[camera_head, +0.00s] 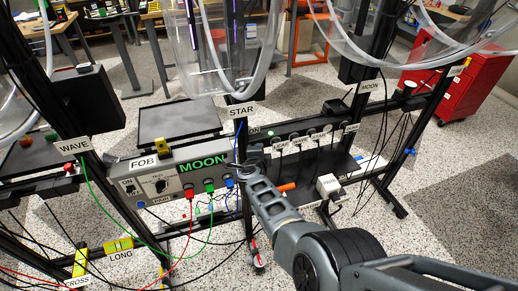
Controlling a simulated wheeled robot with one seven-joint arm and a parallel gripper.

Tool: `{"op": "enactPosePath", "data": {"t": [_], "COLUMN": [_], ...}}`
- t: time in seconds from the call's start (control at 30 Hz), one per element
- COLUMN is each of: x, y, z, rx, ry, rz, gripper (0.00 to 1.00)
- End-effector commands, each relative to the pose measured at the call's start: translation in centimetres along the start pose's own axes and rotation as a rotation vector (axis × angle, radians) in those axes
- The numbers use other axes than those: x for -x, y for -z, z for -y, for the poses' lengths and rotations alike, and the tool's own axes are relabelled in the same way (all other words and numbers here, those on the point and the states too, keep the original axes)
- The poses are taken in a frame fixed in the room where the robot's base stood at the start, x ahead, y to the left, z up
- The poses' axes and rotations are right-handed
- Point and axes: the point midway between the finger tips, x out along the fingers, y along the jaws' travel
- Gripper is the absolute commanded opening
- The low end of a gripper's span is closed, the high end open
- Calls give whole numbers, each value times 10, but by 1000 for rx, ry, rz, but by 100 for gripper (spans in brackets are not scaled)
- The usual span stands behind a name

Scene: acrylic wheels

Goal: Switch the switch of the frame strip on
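A long dark power strip (302,128) with several plugs and small white labels is fixed along the frame right of the STAR label. Its left end carries a small "ON" label and a green spot (269,132), which may be the switch; its position is too small to read. My gripper (238,168) is at the end of my grey arm, in front of and below the left end of the strip, beside the right end of the MOON power box. It looks apart from the strip. Its fingers are too small to tell open from shut.
A grey power box (175,172) labelled FOB and MOON, with red, green and blue plugs, stands just left of my gripper. Black cables hang below the strip. Clear acrylic wheels (222,50) hang above. A red cabinet (455,85) stands at the right.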

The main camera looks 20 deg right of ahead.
Motion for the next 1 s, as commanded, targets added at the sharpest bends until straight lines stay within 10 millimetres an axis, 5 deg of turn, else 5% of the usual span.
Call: {"op": "enactPosePath", "data": {"t": [0.3,0.33,0.6,1.0], "x": [0,0,0,11], "y": [0,0,0,-1], "z": [-1,-1,0,2], "rx": [1,1,1,0], "ry": [-1,-1,0,0], "rz": [0,0,0,2], "gripper": [0,12,36,36]}}
